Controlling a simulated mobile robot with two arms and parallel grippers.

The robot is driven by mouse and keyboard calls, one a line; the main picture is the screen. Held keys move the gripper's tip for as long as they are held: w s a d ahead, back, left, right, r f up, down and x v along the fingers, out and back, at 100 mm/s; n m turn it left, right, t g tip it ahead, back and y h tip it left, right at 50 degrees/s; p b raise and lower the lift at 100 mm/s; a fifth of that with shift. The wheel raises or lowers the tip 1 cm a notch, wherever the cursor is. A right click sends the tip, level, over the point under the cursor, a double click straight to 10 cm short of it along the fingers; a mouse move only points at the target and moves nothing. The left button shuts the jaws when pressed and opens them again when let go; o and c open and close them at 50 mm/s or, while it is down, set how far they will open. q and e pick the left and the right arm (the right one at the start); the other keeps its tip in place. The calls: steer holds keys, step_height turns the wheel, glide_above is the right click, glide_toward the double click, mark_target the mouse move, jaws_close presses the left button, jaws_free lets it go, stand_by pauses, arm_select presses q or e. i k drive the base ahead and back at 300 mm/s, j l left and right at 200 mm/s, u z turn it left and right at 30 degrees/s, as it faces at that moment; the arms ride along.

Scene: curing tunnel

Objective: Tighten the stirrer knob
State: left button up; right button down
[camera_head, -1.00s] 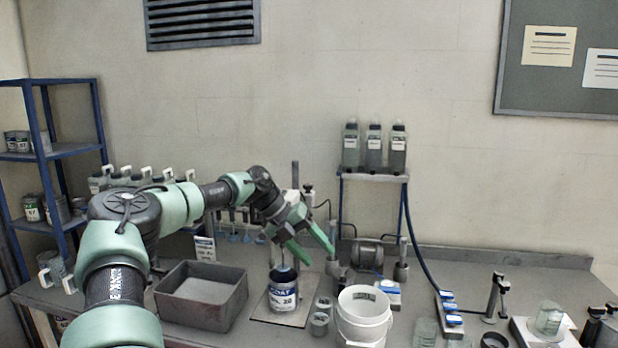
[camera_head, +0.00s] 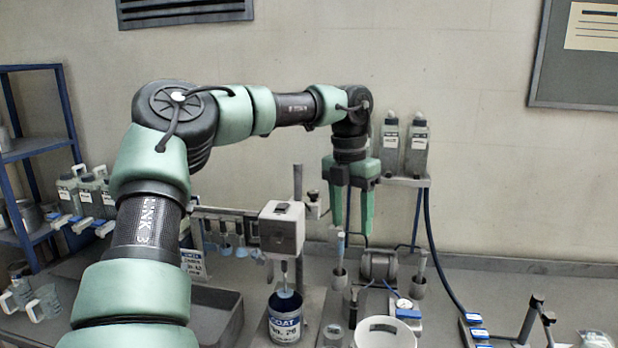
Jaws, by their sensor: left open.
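The stirrer is a white motor head (camera_head: 281,230) on an upright post (camera_head: 298,183). A small pale clamp with a dark knob-like part (camera_head: 312,205) sits on the right side of the post; the picture is too small to be sure which part is the knob. My left gripper (camera_head: 352,228) points down, open and empty, to the right of the post and clamp. It appears apart from them. My right gripper is not in view.
A white bucket (camera_head: 388,332) stands at the front right of the can. A grey tray (camera_head: 218,313) is to its left. Bottles stand on a raised shelf (camera_head: 405,181) behind my gripper. A blue hose (camera_head: 432,240) hangs at the right.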

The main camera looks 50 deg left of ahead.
mark_target(313, 194)
steer(key=i+j, duration=0.15)
steer(key=j, duration=0.25)
steer(key=i+j, duration=0.1)
steer(key=j, duration=0.3)
steer(key=i+j, duration=0.15)
steer(key=j, duration=0.25)
steer(key=i+j, duration=0.15)
steer(key=j, duration=0.25)
